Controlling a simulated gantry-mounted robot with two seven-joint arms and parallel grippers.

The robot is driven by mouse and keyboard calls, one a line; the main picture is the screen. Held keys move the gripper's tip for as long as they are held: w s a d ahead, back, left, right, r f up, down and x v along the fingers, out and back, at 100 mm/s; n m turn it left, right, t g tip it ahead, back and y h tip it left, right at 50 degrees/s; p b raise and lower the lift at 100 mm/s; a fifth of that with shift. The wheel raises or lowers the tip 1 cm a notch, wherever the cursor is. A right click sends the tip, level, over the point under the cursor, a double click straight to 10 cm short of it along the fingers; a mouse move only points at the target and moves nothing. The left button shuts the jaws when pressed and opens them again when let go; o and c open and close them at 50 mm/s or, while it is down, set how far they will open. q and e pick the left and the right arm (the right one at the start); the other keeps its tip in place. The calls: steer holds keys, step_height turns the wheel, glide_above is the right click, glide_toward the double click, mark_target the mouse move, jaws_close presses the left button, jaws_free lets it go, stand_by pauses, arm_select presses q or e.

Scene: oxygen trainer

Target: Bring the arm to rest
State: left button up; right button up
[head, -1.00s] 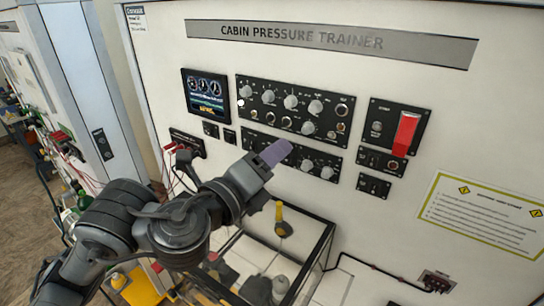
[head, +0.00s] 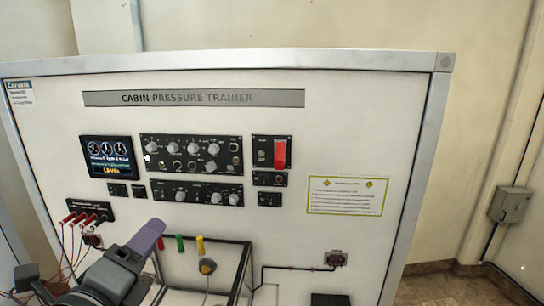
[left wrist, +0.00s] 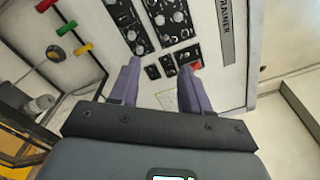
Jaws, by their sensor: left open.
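My left gripper (head: 150,238) is at the lower left of the head view, in front of the trainer panel below its knob rows. In the left wrist view its two purple fingers (left wrist: 162,76) are spread apart with nothing between them. The white cabin pressure trainer panel (head: 380,130) stands upright ahead. It carries a red guarded switch (head: 280,153), which also shows in the left wrist view (left wrist: 196,65). The upper knob module (head: 192,156) and lower knob module (head: 197,192) sit left of the switch. The right gripper is not in view.
A dark-framed box (head: 246,262) stands below the panel, near my left arm. Red plugs with cables (head: 84,218), a green handle (head: 180,244) and a yellow handle (head: 200,245) are close by. A grey wall box (head: 510,204) is at the far right.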

arm_select(q)
steer(key=s+d+f+n+g+y+p, duration=0.1)
steer(key=s+f+n+g+p, duration=0.15)
steer(key=f+n, duration=0.65)
steer(key=s+d+f+n+g+p, duration=0.1)
steer(key=s+f+n+g+p, duration=0.25)
steer(key=f, duration=0.95)
steer(key=s+a+f+n+g+y+p, duration=0.1)
steer(key=s+a+f+n+g+p, duration=0.2)
steer(key=s+f+n+g, duration=0.5)
steer(key=s+f+n, duration=0.3)
steer(key=s+f, duration=0.4)
steer(key=s, duration=0.3)
steer(key=shift+s+a+f+n, duration=0.35)
steer(key=shift+a+f, duration=0.05)
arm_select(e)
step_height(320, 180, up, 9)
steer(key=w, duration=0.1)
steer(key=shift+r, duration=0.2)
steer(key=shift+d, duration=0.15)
